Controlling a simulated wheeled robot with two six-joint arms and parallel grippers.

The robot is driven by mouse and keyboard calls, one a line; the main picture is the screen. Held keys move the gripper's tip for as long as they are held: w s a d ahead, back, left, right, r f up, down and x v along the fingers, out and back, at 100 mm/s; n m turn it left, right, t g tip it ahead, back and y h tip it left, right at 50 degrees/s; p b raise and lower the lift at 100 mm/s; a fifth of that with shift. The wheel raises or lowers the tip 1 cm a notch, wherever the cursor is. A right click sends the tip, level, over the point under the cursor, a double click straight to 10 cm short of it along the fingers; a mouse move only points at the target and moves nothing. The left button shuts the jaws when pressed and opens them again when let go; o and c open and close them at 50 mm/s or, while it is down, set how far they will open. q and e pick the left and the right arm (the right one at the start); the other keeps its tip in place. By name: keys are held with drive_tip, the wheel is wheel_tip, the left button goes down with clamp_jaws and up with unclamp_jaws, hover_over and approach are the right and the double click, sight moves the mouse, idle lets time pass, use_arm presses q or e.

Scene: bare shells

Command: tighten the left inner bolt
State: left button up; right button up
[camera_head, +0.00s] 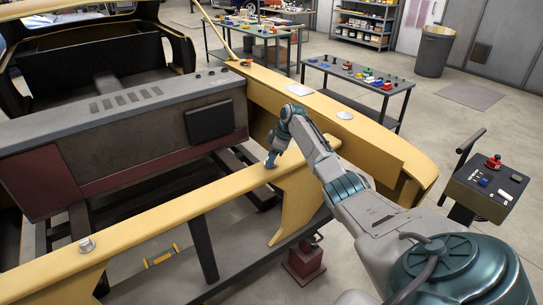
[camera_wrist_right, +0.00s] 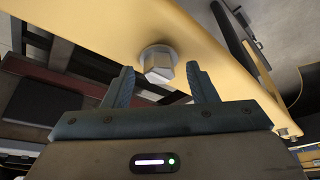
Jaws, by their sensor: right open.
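In the right wrist view a silver hex bolt (camera_wrist_right: 158,62) with a round flange sits on a yellow rail (camera_wrist_right: 100,28). My right gripper (camera_wrist_right: 160,76) is open, with one dark finger on each side of the bolt head. A gap shows between each finger and the bolt, so I see no contact. In the head view my right gripper (camera_head: 271,160) is at the near yellow rail (camera_head: 190,205) and hides the bolt there. Another silver bolt (camera_head: 86,245) stands on the left part of this rail, away from the gripper. My left gripper is not in view.
A dark grey block (camera_head: 120,120) lies between the near rail and the far yellow rail (camera_head: 330,117). A yellow level-like tool (camera_head: 161,256) lies below the near rail. A control stand (camera_head: 485,185) is at the right. A bench (camera_head: 360,78) with small parts stands behind.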

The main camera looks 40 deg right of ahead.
drive_tip(key=c, duration=1)
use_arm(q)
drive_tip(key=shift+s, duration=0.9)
